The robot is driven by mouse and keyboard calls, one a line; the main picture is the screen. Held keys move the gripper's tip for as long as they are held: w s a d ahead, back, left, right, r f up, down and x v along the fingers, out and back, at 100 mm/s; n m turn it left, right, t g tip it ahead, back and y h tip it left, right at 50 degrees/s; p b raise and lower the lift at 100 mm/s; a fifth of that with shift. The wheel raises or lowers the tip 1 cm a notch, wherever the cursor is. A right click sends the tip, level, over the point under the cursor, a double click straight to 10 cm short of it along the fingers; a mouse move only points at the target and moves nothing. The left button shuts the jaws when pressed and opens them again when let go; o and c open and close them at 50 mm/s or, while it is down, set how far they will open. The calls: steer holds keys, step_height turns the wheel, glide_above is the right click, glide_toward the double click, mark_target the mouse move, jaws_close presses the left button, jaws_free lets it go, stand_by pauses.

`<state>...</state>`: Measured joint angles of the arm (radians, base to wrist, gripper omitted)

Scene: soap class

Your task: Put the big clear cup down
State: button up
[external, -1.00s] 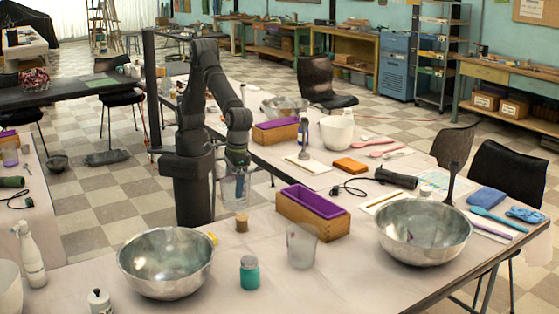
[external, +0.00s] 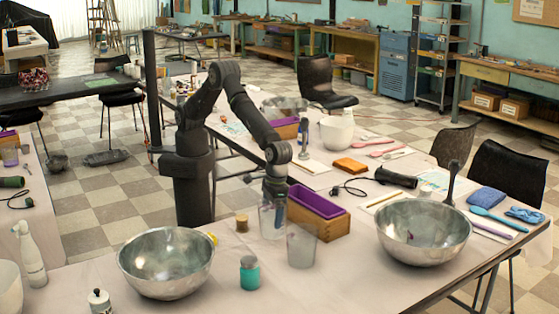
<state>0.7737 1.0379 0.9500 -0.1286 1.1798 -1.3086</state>
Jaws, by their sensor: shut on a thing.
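My gripper (external: 275,203) is shut on a big clear cup (external: 270,223), pointing down over the near table. The cup hangs upright below the fingers. I cannot tell whether its bottom touches the table. A second, frosted clear cup (external: 301,247) stands on the table just to the right and in front of the held one, close to it in the picture. A wooden box with a purple lining (external: 319,207) is right behind the two cups.
A cork-coloured jar (external: 242,222) and a teal-green jar (external: 249,272) stand left of the cups. A large steel bowl (external: 165,264) is at left, another (external: 424,233) at right. The tabletop (external: 330,275) in front of the cups is clear.

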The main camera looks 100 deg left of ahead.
steer(key=shift+f, duration=1.95)
steer(key=shift+f, duration=0.15)
steer(key=o, duration=0.6)
steer(key=r, duration=0.8)
steer(key=w+r, duration=0.1)
steer(key=r, duration=0.3)
steer(key=shift+a+r, duration=0.15)
steer(key=shift+a, duration=0.25)
steer(key=f, duration=0.8)
steer(key=s+f, duration=0.1)
steer(key=f, duration=0.3)
steer(key=shift+s+d+f, duration=0.1)
steer(key=shift+d+f, duration=0.2)
steer(key=shift+d, duration=0.1)
step_height(320, 180, up, 3)
steer(key=shift+f, duration=0.15)
steer(key=shift+r, duration=0.6)
steer(key=shift+f, duration=0.1)
